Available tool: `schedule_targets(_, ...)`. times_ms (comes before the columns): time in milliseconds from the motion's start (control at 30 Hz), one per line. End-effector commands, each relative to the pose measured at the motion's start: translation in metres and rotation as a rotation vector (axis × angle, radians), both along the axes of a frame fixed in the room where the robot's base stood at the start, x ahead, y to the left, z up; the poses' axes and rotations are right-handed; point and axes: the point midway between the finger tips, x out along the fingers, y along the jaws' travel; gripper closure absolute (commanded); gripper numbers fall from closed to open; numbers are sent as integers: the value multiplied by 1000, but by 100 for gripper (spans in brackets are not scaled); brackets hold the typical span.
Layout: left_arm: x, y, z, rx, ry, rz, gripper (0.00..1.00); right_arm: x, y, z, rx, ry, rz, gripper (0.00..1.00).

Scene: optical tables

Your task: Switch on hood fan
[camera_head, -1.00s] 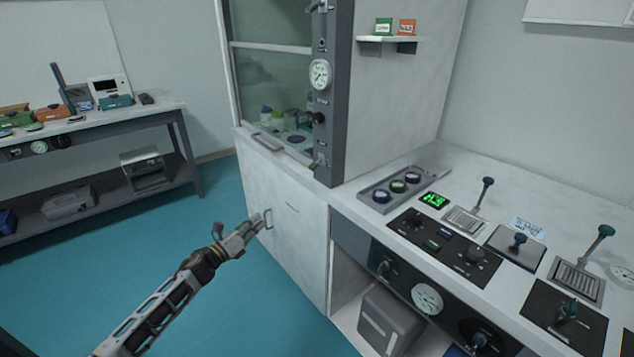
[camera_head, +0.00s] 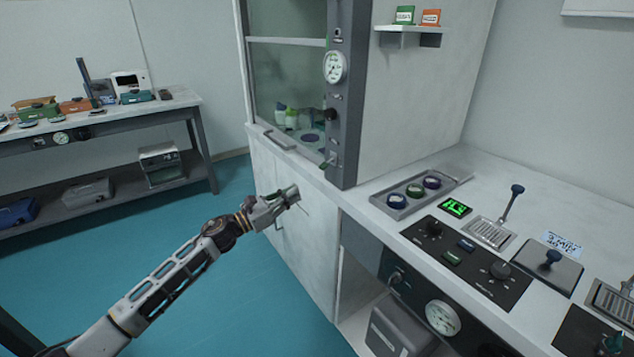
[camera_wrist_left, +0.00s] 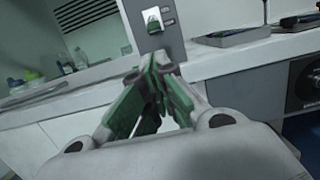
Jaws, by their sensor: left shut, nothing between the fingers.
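The fume hood stands in the middle of the head view with its sash glass (camera_head: 288,85). Its grey control post (camera_head: 347,120) carries a round gauge (camera_head: 335,67), a dark knob (camera_head: 331,114) and, low down, a switch with a green lever (camera_head: 328,161). The wrist view shows this switch (camera_wrist_left: 153,22) on a pale plate, above and beyond the fingertips. Which control runs the fan I cannot read. My left gripper (camera_head: 293,193) is shut and empty, in front of the hood's cabinet, below the switch and apart from it; it also shows in the wrist view (camera_wrist_left: 150,85). My right gripper is not seen.
A white counter (camera_head: 500,170) to the right holds a tray (camera_head: 420,193) of several round pieces, a black control panel (camera_head: 467,262) and upright levers. The hood's worktop edge and cabinet (camera_head: 300,225) lie close to my gripper. A side bench (camera_head: 150,107) stands far left.

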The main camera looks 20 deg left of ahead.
Motion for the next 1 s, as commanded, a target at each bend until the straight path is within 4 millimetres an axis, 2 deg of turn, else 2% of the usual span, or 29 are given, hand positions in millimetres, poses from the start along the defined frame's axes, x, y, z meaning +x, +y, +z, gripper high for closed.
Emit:
schedule_targets(367,8,-6,2,-1,0,0,100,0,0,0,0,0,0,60)
schedule_targets(1000,41,-31,10,-1,0,0,100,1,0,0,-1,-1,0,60)
